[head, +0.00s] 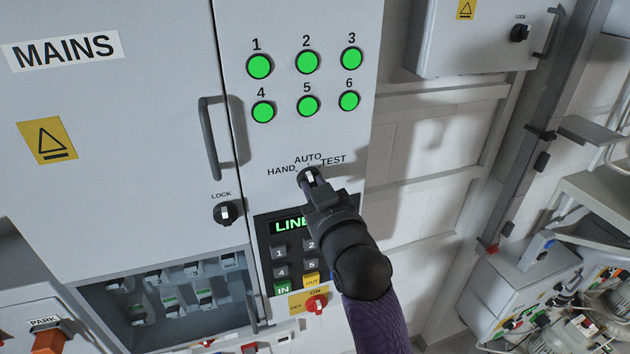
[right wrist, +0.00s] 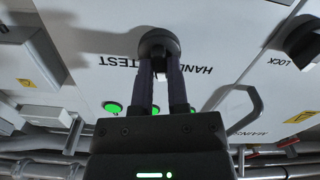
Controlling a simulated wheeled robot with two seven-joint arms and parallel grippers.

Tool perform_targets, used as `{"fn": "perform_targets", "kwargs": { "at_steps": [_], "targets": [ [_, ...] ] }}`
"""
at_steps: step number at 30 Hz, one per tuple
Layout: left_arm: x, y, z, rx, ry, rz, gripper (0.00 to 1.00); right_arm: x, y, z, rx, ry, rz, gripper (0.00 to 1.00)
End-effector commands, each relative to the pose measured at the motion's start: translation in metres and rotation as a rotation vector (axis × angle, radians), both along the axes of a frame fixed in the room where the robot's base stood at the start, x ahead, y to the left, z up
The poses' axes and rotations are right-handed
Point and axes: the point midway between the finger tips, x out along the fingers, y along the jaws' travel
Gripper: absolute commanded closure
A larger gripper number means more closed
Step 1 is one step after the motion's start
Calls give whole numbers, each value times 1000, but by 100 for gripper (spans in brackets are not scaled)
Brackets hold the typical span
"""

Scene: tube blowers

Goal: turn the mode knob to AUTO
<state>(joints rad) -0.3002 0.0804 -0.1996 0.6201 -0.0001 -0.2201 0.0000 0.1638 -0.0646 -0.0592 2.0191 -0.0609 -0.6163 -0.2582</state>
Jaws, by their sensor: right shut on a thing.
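The black mode knob (head: 309,174) sits on the grey panel below the AUTO label, with HAND on its left and TEST on its right. Its white mark appears to face up towards AUTO, but the fingers partly cover the knob. My right gripper (head: 312,182) comes from below and is shut on the knob. In the upside-down right wrist view, the two fingers of my right gripper (right wrist: 160,68) close on the round knob (right wrist: 158,42), between the TEST and HAND labels; AUTO is hidden there. My left gripper is out of view.
Several green lamps (head: 307,62) are above the knob. A door handle (head: 211,138) and a LOCK knob (head: 227,213) are to the left.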

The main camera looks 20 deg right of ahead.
Motion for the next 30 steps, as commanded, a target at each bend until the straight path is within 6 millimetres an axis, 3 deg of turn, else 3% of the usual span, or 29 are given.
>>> {"fn": "perform_targets", "kwargs": {
  "at_steps": [12,30],
  "targets": [
    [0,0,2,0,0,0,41,0,-1,0,212,5,0,100],
    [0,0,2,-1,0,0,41,0,-1,0,255,7,0,100]
  ]
}}
